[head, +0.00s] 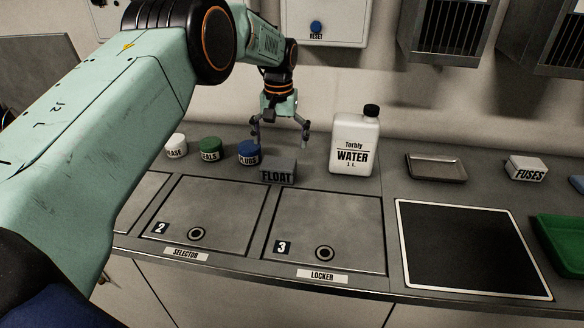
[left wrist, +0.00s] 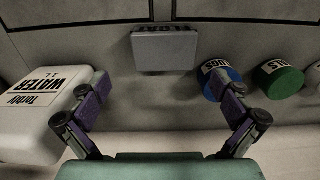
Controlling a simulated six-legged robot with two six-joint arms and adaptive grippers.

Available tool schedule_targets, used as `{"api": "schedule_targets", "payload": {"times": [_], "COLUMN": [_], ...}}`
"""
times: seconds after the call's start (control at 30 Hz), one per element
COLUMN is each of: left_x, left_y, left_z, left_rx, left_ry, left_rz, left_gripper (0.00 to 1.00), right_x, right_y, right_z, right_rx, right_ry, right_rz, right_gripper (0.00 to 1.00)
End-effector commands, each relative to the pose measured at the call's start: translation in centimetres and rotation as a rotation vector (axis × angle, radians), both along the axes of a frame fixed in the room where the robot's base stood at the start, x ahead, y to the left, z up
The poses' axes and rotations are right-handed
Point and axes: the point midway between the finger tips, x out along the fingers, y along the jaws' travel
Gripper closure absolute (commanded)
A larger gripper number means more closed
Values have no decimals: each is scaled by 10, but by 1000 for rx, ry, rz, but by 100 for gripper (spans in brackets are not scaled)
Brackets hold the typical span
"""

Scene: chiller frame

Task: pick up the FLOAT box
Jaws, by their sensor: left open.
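The FLOAT box (head: 278,171) is a small grey box on the grey counter, just behind the line between panels 2 and 3. In the left wrist view the box (left wrist: 165,48) lies ahead of the fingers, near the top middle. My left gripper (head: 281,139) is open and empty, above and behind the box, with its fingers pointing down. In the left wrist view the open fingers (left wrist: 165,90) are spread wide, with nothing between them. I do not see my right gripper.
A white WATER jug (head: 355,142) stands right of the box. A blue-lidded PLUGS tub (head: 249,152) stands close at its left, with green-lidded (head: 210,149) and white-lidded (head: 176,146) tubs beyond. A metal tray (head: 437,168) and FUSES box (head: 526,168) sit farther right.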

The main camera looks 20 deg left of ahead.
Motion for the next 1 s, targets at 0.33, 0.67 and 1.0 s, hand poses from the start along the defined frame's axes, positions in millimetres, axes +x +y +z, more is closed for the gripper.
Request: {"api": "schedule_targets", "payload": {"times": [0.33,0.67,1.0], "left_x": [-7,-8,-5], "left_y": [2,-3,-4], "left_z": [-33,-76,-75], "left_rx": [0,0,0], "left_ry": [2,2,1], "left_rz": [5,3,1], "left_gripper": [0,0,9], "right_x": [0,-1,0], "right_y": [0,0,0], "right_z": [-13,-33,-32], "right_rx": [0,0,0], "right_ry": [1,1,1], "right_rz": [0,0,0], "right_gripper": [100,100,100]}}
